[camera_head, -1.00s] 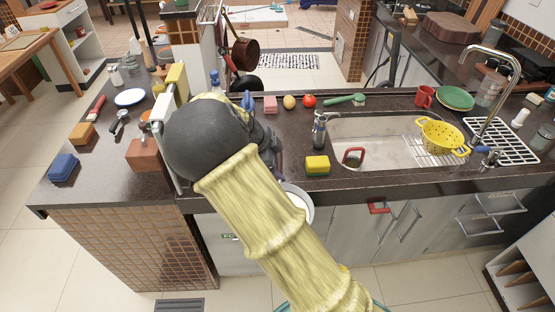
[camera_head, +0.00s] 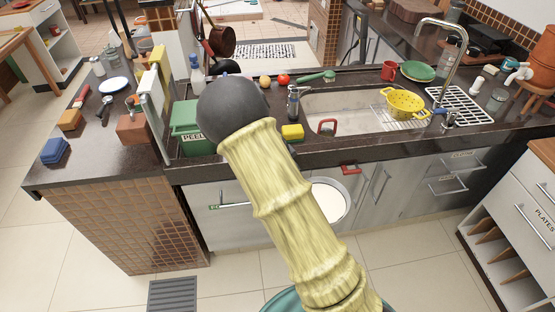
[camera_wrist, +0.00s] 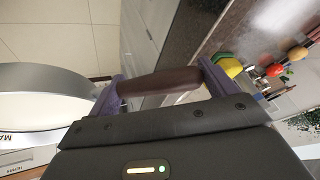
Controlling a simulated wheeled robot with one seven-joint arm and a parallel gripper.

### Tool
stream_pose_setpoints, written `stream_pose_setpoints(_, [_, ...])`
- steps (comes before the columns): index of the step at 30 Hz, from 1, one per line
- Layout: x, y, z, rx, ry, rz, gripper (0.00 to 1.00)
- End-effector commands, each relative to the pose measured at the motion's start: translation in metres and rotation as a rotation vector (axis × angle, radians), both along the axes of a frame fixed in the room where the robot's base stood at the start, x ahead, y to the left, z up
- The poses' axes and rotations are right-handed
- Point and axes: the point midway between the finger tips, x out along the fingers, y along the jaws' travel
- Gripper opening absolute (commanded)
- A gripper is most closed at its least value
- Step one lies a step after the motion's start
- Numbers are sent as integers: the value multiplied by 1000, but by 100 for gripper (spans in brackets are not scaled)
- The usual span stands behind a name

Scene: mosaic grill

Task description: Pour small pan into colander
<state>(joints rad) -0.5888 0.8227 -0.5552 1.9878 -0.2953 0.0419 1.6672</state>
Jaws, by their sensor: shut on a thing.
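The small pan (camera_head: 331,204) shows in the head view as a pale round shape behind my arm, in front of the counter cabinets. In the wrist view the pan's grey and white rim (camera_wrist: 50,95) is at the left, and its dark brown handle (camera_wrist: 160,83) lies between purple fingers. My gripper (camera_wrist: 162,88) is shut on that handle; in the head view my arm hides it. The yellow colander (camera_head: 405,103) stands upright on a wire rack at the right side of the sink, apart from the pan.
The sink (camera_head: 345,108) has a tall faucet (camera_head: 462,50) close to the colander. A soap dispenser (camera_head: 293,103) and yellow sponge (camera_head: 292,132) stand left of the sink. A green bin (camera_head: 187,125) is further left. A red mug (camera_head: 389,70) and green plates (camera_head: 418,71) sit behind.

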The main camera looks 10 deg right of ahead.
Motion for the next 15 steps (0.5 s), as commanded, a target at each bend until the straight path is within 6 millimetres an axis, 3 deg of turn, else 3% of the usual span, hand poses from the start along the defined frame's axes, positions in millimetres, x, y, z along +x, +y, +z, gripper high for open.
stream_pose_setpoints(3, [-4,-19,-22,-1,6,130,39])
stream_pose_setpoints(8, [-15,-33,-53,2,7,360,39])
stream_pose_setpoints(15, [-54,-39,-102,8,6,789,39])
